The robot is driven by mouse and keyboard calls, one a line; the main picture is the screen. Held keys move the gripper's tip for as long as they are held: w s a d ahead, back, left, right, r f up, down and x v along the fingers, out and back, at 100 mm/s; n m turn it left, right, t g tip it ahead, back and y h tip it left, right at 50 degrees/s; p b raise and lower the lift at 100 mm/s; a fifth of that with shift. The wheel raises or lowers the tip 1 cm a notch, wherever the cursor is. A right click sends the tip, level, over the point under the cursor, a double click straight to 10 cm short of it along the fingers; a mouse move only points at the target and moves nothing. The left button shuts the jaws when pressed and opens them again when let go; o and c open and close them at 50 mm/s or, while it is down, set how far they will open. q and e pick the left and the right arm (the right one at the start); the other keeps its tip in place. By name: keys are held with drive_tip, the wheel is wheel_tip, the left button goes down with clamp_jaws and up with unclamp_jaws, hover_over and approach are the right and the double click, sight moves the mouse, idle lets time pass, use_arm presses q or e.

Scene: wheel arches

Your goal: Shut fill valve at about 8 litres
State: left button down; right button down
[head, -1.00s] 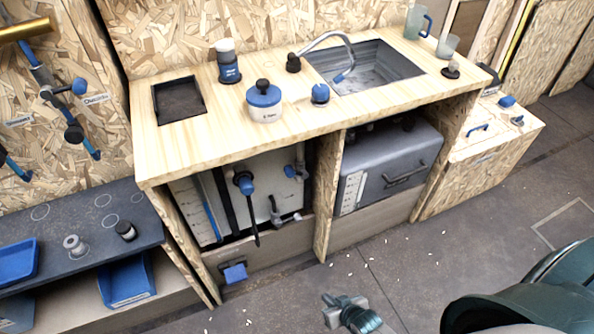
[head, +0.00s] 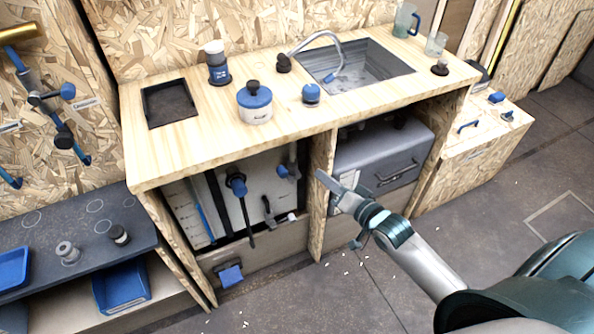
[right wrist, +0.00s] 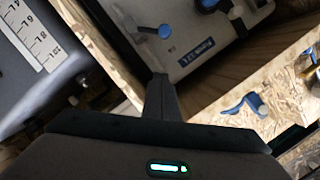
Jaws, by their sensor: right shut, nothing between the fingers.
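Under the counter, in the left bay, stands a white tank (head: 262,212) with a blue level strip (head: 204,222) at its left side. Blue-handled valve fittings sit on it: one (head: 237,186) with a dark hose hanging down, another (head: 287,172) at the upper right. I cannot tell which is the fill valve, nor read the litres. The right wrist view shows the tank front (right wrist: 205,45) and a blue handle (right wrist: 165,31). My right gripper (head: 322,177) is shut and empty, in front of the divider between bays, apart from the valves. My left gripper is out of view.
A grey tank (head: 385,160) with a litre scale (right wrist: 30,38) fills the right bay. The wooden divider (head: 320,215) stands between the bays. On the counter are a sink (head: 365,70), a lidded white pot (head: 255,108) and a dark bottle (head: 217,70). The floor in front is open.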

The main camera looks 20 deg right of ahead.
drive_tip(key=shift+w, duration=0.1)
